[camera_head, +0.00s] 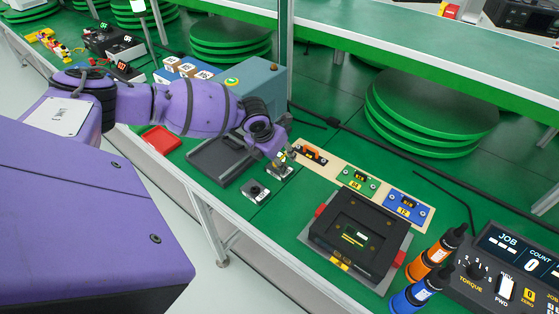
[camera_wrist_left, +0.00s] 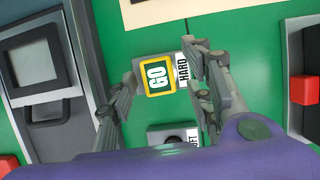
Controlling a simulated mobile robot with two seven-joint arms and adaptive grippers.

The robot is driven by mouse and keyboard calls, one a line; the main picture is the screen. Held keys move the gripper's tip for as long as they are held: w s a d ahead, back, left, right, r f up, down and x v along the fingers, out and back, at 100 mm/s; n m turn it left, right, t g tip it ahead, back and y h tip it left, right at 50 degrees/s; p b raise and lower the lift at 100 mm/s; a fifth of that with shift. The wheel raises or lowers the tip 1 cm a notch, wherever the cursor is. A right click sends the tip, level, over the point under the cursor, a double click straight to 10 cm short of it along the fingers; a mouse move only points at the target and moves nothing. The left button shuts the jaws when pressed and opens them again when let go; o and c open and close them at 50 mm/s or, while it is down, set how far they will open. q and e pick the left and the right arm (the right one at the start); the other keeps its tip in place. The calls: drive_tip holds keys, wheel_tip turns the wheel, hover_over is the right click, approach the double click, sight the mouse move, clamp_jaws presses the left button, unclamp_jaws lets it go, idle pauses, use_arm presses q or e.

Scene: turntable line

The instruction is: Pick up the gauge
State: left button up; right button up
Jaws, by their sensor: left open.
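The gauge (camera_wrist_left: 157,77) shows a face marked GO with a yellow border in the left wrist view. It sits beside a white label reading HARD, on or over a small grey block. In the head view my left gripper (camera_head: 281,158) is above this spot and mostly hides the gauge. In the left wrist view my left gripper (camera_wrist_left: 163,95) is open, with one finger on each side of the gauge. I see a gap on the left; whether the right finger touches cannot be told. My right gripper is not in view.
A second small block (camera_head: 256,191) stands just in front. A grey tray (camera_head: 215,165) is to the left. A board with orange, green and blue plates (camera_head: 335,168) lies to the right, behind a black fixture (camera_head: 335,222). Orange and blue bottles (camera_head: 432,258) stand at the right.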

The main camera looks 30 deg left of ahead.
use_arm(q)
drive_tip(key=shift+f, duration=0.3)
clamp_jaws()
